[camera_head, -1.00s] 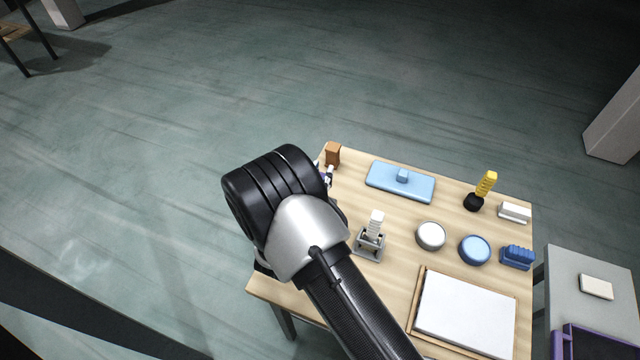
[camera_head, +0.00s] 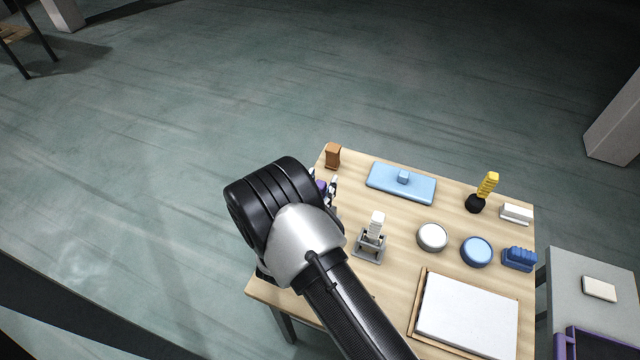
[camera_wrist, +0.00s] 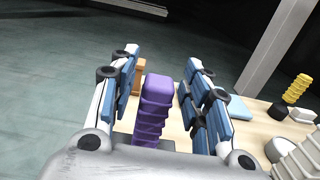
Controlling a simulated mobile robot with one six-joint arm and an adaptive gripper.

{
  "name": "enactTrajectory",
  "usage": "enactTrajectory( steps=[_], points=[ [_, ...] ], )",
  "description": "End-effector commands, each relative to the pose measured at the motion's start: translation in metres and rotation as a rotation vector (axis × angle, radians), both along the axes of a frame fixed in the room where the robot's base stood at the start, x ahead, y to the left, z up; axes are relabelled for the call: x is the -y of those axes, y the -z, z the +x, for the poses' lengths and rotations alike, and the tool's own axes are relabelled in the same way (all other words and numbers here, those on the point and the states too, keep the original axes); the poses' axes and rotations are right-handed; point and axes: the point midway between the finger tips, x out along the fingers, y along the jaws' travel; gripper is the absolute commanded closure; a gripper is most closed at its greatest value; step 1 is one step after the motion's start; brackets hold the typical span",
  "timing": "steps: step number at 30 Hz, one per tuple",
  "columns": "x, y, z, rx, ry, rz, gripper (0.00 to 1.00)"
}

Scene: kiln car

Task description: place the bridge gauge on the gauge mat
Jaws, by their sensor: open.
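A purple ridged grip (camera_wrist: 155,105), which looks like the bridge gauge's handle, stands up between the fingers of my gripper (camera_wrist: 160,66) in the wrist view. My gripper is open, with a finger on each side and a gap at the right. In the head view only a bit of purple (camera_head: 321,186) shows; my wrist hides most of it and its lower part. I cannot tell for sure which piece is the gauge mat. A flat light blue slab (camera_head: 380,181) with a small blue block on top lies at the back of the table.
A brown block (camera_head: 332,156) stands at the back left corner. A white ridged piece in a grey stand (camera_head: 368,249), white and blue round pots (camera_head: 432,237), a blue ridged piece (camera_head: 518,258), a yellow-handled tool (camera_head: 488,186) and a framed white slab (camera_head: 468,315) crowd the right.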

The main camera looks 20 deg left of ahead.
Motion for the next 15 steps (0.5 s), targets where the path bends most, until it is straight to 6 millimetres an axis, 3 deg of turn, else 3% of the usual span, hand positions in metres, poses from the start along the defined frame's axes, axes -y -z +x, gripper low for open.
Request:
enactTrajectory(
  steps=[8,15],
  points=[
    [0.000,-0.005,-0.001,0.000,0.000,0.000,0.56],
    [-0.006,-0.004,-0.047,-0.002,-0.006,-0.002,0.56]
  ],
)
